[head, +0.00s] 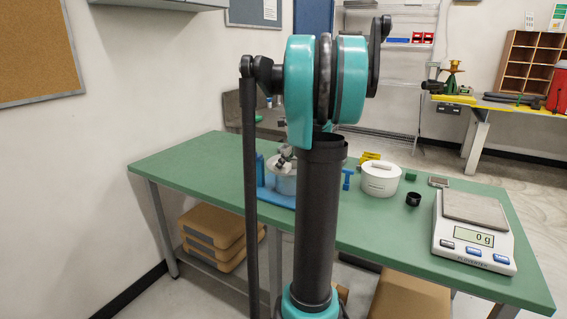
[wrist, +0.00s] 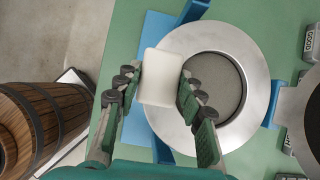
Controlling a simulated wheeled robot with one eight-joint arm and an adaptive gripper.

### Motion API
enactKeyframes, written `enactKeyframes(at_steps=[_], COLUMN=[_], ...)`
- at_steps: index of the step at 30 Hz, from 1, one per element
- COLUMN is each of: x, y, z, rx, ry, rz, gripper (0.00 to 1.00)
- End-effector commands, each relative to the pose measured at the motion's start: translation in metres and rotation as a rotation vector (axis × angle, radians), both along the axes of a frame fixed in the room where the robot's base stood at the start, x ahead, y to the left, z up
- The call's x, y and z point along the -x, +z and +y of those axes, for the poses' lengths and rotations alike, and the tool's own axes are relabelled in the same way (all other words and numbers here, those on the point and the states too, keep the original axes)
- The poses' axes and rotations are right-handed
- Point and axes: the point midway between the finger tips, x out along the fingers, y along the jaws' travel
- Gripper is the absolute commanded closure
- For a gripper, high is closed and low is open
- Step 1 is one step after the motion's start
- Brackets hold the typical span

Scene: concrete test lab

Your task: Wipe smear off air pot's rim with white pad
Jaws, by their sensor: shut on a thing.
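The white pad (wrist: 161,66) is a rounded block held between the two fingers of my gripper (wrist: 158,84) in the wrist view. The air pot (wrist: 252,92) shows from above as a wide silver ring around a grey round middle. The pad overlaps the left part of its rim in the picture; I cannot tell whether it touches. I cannot make out a smear on the visible rim. In the head view the air pot (head: 284,183) is a pale cylinder on the green table, partly hidden by my arm. My gripper there is mostly hidden.
A blue stand (wrist: 150,32) lies under the pot. A wooden barrel (wrist: 42,118) is at left, beyond the table edge. Weights (wrist: 312,44) are at right. On the table (head: 360,222) are a white round container (head: 381,181), a black cup (head: 413,199) and a scale (head: 474,232).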

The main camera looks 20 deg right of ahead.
Motion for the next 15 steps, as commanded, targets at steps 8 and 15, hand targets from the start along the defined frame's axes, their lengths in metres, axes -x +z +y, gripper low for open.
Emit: enactKeyframes(at_steps=[8, 15], x=[0.006, 0.013], y=[0.001, 0.002], z=[-0.005, -0.010], rx=[0.000, 0.001], ry=[-0.001, 0.000], rz=[0.000, -0.001], gripper=[0.84, 0.84])
